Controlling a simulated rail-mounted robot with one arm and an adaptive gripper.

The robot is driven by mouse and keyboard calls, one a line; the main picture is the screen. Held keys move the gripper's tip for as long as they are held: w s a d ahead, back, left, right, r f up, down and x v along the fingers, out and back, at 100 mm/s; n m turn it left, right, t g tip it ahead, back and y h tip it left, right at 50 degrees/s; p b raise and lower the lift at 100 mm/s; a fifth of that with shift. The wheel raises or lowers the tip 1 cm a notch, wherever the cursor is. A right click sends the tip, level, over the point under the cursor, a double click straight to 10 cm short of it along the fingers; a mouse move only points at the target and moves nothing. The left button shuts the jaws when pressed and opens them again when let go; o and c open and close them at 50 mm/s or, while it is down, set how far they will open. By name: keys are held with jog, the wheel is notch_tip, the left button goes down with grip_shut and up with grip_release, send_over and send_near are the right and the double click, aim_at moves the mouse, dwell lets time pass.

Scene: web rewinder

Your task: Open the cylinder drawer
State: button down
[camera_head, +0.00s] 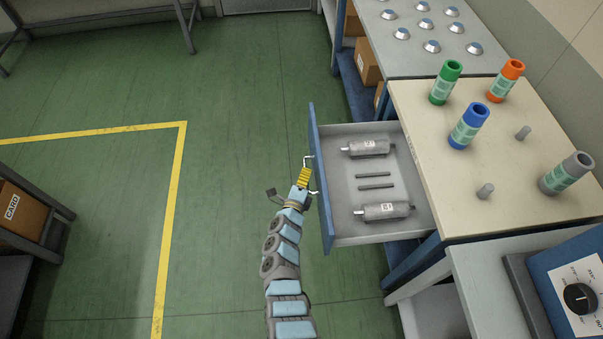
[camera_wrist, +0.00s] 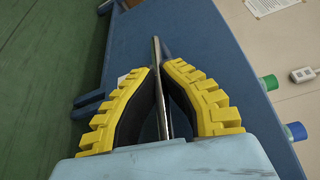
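The cylinder drawer (camera_head: 326,225) is pulled out to the left from under the beige-topped table, with its blue front facing left. Inside lie two grey metal cylinders with white labels, one at the far end (camera_head: 369,148) and one at the near end (camera_head: 385,211). Two thin dark rods lie between them. My gripper (camera_head: 305,176) is at the drawer front, on its handle (camera_head: 309,159). In the wrist view, the yellow fingers of my gripper (camera_wrist: 158,68) close around the metal handle bar (camera_wrist: 157,85), with the blue drawer front (camera_wrist: 215,60) behind it.
On the beige table (camera_head: 450,190) stand green (camera_head: 445,83), orange (camera_head: 505,81), blue (camera_head: 468,127) and grey (camera_head: 566,173) capped cylinders and two short grey pegs. A control box (camera_head: 570,290) with a dial is at the lower right. The green floor left of the drawer is clear.

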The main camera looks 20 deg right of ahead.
jog(key=shift+f, duration=0.15)
jog(key=c, duration=1.1)
grip_release()
jog(key=v, duration=1.2)
